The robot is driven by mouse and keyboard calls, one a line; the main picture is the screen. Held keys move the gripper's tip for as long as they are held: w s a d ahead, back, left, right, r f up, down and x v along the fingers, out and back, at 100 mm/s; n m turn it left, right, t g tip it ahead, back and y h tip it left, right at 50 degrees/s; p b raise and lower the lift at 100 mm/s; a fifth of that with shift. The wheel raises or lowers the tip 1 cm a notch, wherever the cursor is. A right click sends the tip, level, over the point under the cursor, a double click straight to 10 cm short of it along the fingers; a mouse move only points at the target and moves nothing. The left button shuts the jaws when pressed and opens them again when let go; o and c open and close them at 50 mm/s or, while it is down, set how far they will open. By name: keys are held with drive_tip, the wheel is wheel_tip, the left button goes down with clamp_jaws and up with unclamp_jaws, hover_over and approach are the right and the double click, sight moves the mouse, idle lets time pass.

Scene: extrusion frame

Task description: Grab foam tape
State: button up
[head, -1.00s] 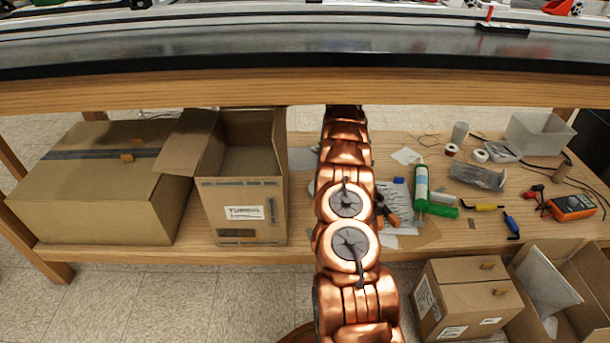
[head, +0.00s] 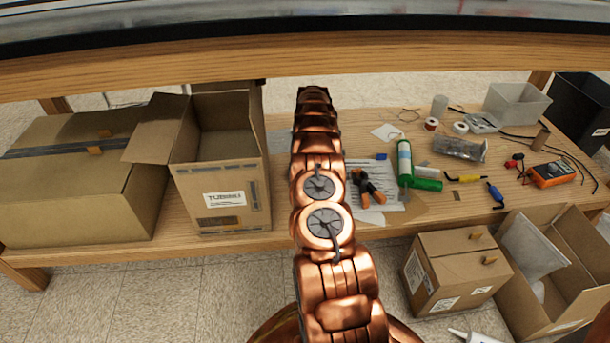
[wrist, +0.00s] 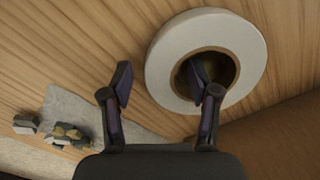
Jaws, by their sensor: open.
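In the wrist view the foam tape (wrist: 250,42) is a thick white roll with a brown core, resting on the wooden surface. My gripper (wrist: 168,80) is open. Its right finger overlaps the hole of the roll, and its left finger is outside the roll on the left. The roll's wall lies between the fingertips in the picture. I cannot tell whether the fingers touch it. In the head view my arm stretches over the lower shelf and hides the gripper; I cannot make out this roll there.
An open carton (head: 222,210) and a closed carton (head: 75,205) stand left of my arm on the shelf (head: 270,232). Pliers (head: 368,188), a green-and-white tube (head: 404,160) and a small white roll (head: 460,127) lie to the right. The wooden beam (head: 300,62) passes above my arm.

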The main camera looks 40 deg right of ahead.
drive_tip(key=shift+r, duration=0.1)
clamp_jaws()
idle(0.4)
drive_tip(key=shift+r, duration=0.1)
